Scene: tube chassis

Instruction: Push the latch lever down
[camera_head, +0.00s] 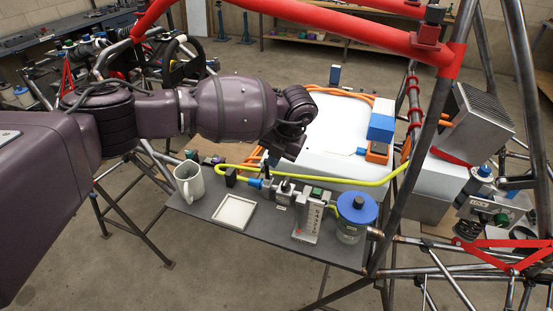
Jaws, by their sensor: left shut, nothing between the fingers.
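My left arm reaches in from the left, and my left gripper (290,148) points down over the near left edge of a white box (325,130). The gripper is small and dark here; it is shut, and I see nothing held in it. A small orange block with a dark top (377,152) sits on the right part of the white box, to the right of the gripper and apart from it. A thin light rod with a blue end (361,151) is beside this block; it may be the latch lever, but I cannot tell surely. My right gripper is not in view.
A blue and white block (382,120) stands behind the orange one. A yellow hose (320,180) runs along the box front. The grey shelf (205,208) holds a mug (188,184), a white tray (236,211) and a blue-lidded jar (355,215). Red and grey tubes frame the right.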

